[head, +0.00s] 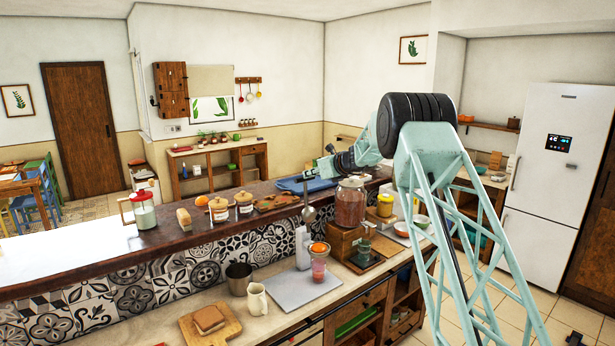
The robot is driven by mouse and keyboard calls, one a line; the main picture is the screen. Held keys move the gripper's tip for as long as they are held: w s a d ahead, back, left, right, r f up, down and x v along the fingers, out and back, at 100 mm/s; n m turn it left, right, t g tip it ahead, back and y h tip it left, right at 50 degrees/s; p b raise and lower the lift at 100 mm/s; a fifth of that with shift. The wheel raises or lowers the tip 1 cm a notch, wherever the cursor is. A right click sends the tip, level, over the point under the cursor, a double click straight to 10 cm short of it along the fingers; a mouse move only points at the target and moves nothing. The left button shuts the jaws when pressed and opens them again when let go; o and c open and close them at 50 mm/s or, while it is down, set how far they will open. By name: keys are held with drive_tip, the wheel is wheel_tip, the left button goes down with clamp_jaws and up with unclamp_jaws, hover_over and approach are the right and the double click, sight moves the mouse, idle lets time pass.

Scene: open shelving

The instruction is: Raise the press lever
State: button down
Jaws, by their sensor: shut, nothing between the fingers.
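A press with a white upright (303,247) stands on the lower counter beside a grey board. A thin grey lever-like piece with a rounded part (309,213) rises above it, roughly upright; I cannot tell for sure that it is the press lever. An orange half (319,248) sits over a glass of pink liquid (319,270) beside the upright. My gripper (309,174) is shut and small in the view, above the raised bar, near the top of the grey piece. I cannot tell whether it touches that piece.
A wooden grinder-like box with a brown-filled jar (350,204) stands right of the press. A metal cup (239,279) and cutting board (211,325) occupy the lower counter.

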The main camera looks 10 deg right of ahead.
drive_tip(key=s+d+r+b, duration=0.2)
drive_tip(key=s+d+r, duration=0.2)
drive_tip(key=s+r, duration=0.4)
drive_tip(key=shift+d+r+b, duration=0.4)
drive_tip(key=shift+r, duration=0.1)
drive_tip(key=shift+s, duration=0.1)
idle(0.4)
drive_tip(key=s+a+r+n+g+b, duration=0.1)
drive_tip(key=s+a+n+g+b, duration=0.3)
drive_tip(key=s, duration=1.1)
drive_tip(key=s+a+r+n+t+h+b, duration=0.15)
drive_tip(key=s+n, duration=0.45)
drive_tip(key=s, duration=0.8)
drive_tip(key=s+a+n+g+b, duration=0.25)
drive_tip(key=s+n, duration=0.35)
drive_tip(key=s, duration=0.9)
drive_tip(key=s+d+f+n+h+b, duration=0.1)
drive_tip(key=s+f, duration=0.5)
drive_tip(key=s, duration=0.9)
drive_tip(key=s+d+f+n+g+h+b, duration=0.1)
drive_tip(key=s+d+f+n, duration=0.4)
drive_tip(key=s, duration=1.1)
drive_tip(key=s+d+f+n+g+h+b, duration=0.1)
drive_tip(key=s+d+f+n+h+b, duration=0.2)
drive_tip(key=s+f+n, duration=0.5)
drive_tip(key=s+b, duration=0.1)
drive_tip(key=s, duration=0.7)
drive_tip(key=shift+s+d+f+b, duration=0.15)
drive_tip(key=shift+d+f+b, duration=0.1)
drive_tip(key=shift+f+b, duration=0.15)
